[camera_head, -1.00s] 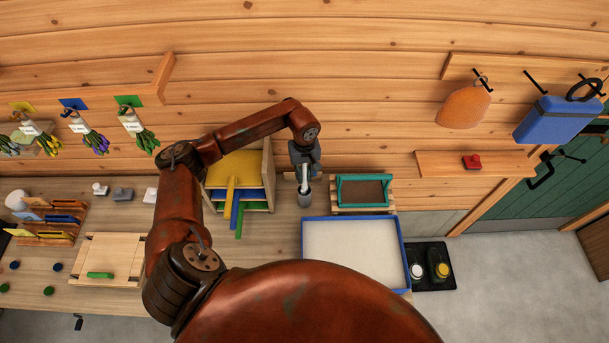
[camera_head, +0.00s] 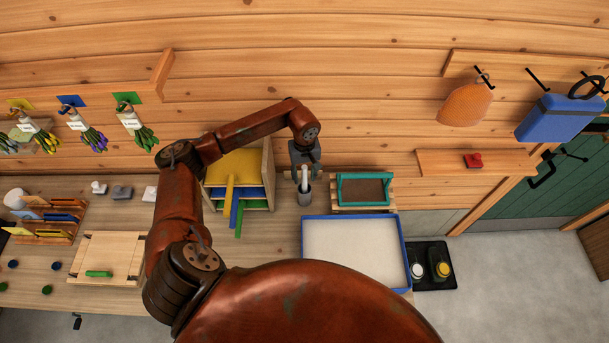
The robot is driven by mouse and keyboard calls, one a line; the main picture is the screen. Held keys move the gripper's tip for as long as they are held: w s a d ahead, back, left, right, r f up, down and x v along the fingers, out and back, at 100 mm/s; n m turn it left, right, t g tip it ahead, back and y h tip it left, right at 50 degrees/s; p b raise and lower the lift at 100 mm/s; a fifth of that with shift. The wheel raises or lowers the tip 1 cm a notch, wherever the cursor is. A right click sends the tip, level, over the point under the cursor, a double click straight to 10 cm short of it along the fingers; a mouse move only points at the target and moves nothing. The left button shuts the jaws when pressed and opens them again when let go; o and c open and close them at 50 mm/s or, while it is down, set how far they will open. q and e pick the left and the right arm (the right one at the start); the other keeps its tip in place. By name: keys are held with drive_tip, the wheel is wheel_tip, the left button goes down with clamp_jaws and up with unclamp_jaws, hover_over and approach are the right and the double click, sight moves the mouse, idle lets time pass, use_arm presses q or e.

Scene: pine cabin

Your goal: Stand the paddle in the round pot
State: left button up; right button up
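The round pot (camera_head: 305,198) is a small grey cup on the bench, behind the blue-rimmed tray. The paddle (camera_head: 304,181) shows as a pale, narrow upright piece standing in the pot, and its lower part is hidden inside. My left gripper (camera_head: 306,174) is just above the pot, pointing down. Its fingers are spread to either side of the paddle's top, and they look clear of it. My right gripper is not in view.
The blue-rimmed tray (camera_head: 402,252) lies in front of the pot. A green-framed screen (camera_head: 341,190) stands close on its right. A wooden rack (camera_head: 268,168) with yellow, blue and green paddles is close on its left. A wooden frame (camera_head: 125,247) lies further left.

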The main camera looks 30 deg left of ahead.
use_arm(q)
drive_tip(key=shift+r, duration=0.15)
wheel_tip(320, 180, up, 12)
drive_tip(key=shift+f, duration=0.1)
idle(0.3)
drive_tip(key=shift+f, duration=0.1)
idle(0.7)
